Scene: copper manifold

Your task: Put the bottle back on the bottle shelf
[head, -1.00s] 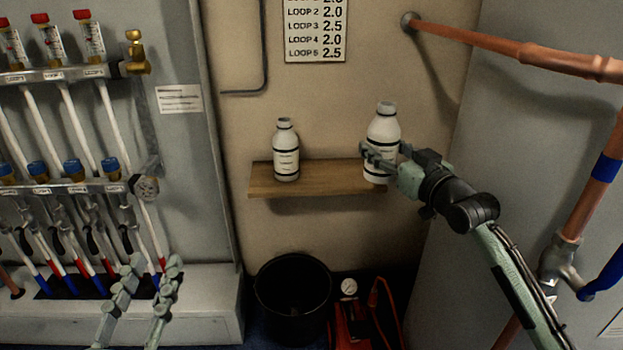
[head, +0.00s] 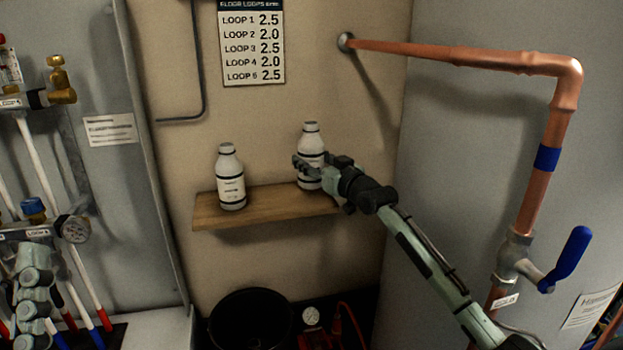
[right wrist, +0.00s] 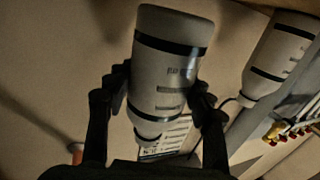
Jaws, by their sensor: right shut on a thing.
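My right gripper (head: 318,168) is shut on a white bottle (head: 311,142) with a grey cap and dark bands. The bottle is upright at the right end of the wooden bottle shelf (head: 268,205); I cannot tell whether its base touches the board. In the right wrist view the held bottle (right wrist: 170,70) appears upside down between the fingers (right wrist: 160,95). A part of my left gripper (head: 33,290) shows at the lower left, away from the shelf; its opening is unclear.
A second, similar bottle (head: 230,178) stands on the shelf's left part, with clear board between the two. A copper pipe (head: 460,55) runs at the upper right, with a blue valve handle (head: 567,258) below. A black bucket (head: 250,320) stands beneath the shelf.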

